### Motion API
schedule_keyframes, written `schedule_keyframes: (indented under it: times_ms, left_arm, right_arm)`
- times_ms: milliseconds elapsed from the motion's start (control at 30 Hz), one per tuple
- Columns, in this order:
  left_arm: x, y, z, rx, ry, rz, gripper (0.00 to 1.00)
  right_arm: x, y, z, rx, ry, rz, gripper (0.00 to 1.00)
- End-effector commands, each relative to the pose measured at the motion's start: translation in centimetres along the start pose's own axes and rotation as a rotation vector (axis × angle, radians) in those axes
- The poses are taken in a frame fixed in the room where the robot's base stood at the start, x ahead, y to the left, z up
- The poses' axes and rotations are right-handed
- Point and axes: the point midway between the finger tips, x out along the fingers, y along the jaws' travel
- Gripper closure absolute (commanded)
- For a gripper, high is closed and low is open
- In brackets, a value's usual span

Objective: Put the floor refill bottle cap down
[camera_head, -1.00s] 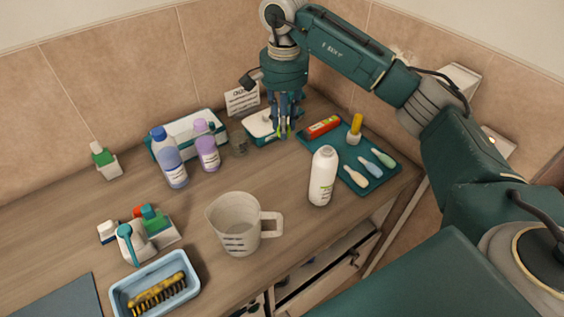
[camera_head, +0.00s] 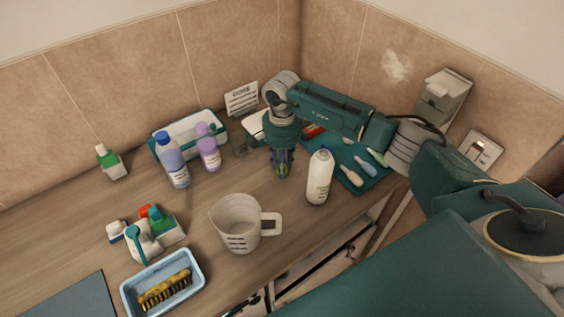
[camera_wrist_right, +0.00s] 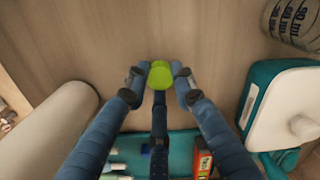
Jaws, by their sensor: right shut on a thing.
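My right gripper (camera_head: 282,168) points down over the wood top, just left of the white bottle (camera_head: 319,178). In the right wrist view its fingers (camera_wrist_right: 159,82) are closed around a small lime-green cap (camera_wrist_right: 161,72), with bare wood behind it. I cannot tell whether the cap touches the surface. The white bottle stands upright in the head view and shows as a large pale shape at the left of the wrist view (camera_wrist_right: 52,125). My left gripper is not in view.
Blue-capped (camera_head: 172,163) and purple (camera_head: 208,150) bottles stand to the left. A teal tray (camera_head: 377,180) with brushes lies right, partly behind my arm. A blue tub (camera_head: 200,270) holds a yellow brush. Bare wood lies between jug and gripper.

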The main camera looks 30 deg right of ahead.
Motion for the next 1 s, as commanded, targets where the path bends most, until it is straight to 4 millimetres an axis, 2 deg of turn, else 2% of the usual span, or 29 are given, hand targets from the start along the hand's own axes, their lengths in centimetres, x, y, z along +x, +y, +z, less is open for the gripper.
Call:
schedule_keyframes:
  times_ms: [267, 300, 400, 767, 800, 867, 1000]
  left_arm:
    - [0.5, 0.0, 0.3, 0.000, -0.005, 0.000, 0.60]
    - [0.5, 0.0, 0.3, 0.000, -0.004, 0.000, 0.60]
    - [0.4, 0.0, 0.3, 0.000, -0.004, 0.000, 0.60]
    - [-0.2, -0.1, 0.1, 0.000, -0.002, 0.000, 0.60]
    - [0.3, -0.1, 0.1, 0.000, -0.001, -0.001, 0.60]
    - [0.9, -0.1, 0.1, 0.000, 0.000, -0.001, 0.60]
    - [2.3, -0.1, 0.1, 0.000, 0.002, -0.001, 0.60]
  right_arm:
    - [0.4, 0.0, 0.0, 0.000, 0.000, 0.000, 0.96]
    - [0.4, 0.0, 0.0, 0.000, 0.000, 0.000, 0.73]
    - [0.2, 0.0, 0.0, 0.000, 0.000, 0.000, 0.56]
    - [-0.3, 0.0, 0.0, 0.000, -0.001, 0.000, 0.56]
    - [-0.4, -0.1, -0.1, 0.000, 0.001, -0.002, 0.56]
    - [-1.1, -0.1, -0.1, -0.002, 0.001, -0.004, 0.56]
    - [-3.9, -0.2, -0.2, -0.001, 0.004, -0.006, 0.56]
